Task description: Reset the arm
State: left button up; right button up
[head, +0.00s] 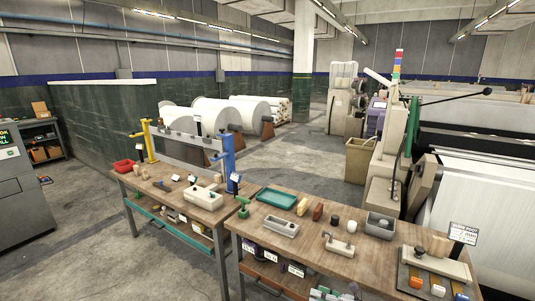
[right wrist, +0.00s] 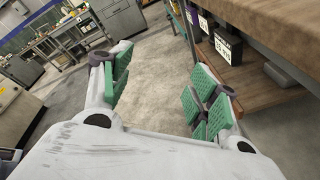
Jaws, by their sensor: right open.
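My right gripper (right wrist: 163,88) shows in the right wrist view with its green-padded fingers spread wide apart. Nothing is between them, only bare concrete floor beyond. It is below the level of the wooden tabletop (right wrist: 280,28), beside the lower shelf (right wrist: 262,88), and apart from both. In the head view a small green and pale part of my right gripper (head: 334,293) shows at the bottom edge, in front of the right workbench (head: 300,248). My left gripper is in neither view.
Workbenches carry a green tray (head: 276,199), a grey tray (head: 279,227), a beige box (head: 203,197) and small parts. Dark boxes (right wrist: 228,45) stand on the lower shelf. A loom (head: 490,200) is at the right. Floor at the left (head: 90,230) is clear.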

jog(key=s+d+f+m+t+h, duration=0.1)
jog(key=s+d+f+m+h, duration=0.2)
jog(key=s+f+m, duration=0.45)
jog(key=s+d+f+m+h, duration=0.4)
jog(key=f+m, duration=0.5)
jog(key=f, duration=0.4)
jog(key=s+d+f+m+t+h, duration=0.1)
jog(key=s+d+f+m+h, duration=0.3)
jog(key=f+m, duration=0.5)
jog(key=s+f+m+g, duration=0.3)
jog(key=s+f+m, duration=0.1)
jog(key=s, duration=0.9)
jog(key=s+a+f+m+g+h, duration=0.1)
jog(key=s+f+m+g, duration=0.2)
jog(key=s+f, duration=0.4)
jog(key=s+a+f+m+g+h, duration=0.1)
jog(key=s+f+m+g, duration=0.2)
jog(key=s, duration=1.5)
notch_tip(320, 180, down, 2)
jog(key=shift+s+a+f+m, duration=0.2)
jog(key=shift+s+m, duration=0.15)
jog(key=shift+m, duration=0.5)
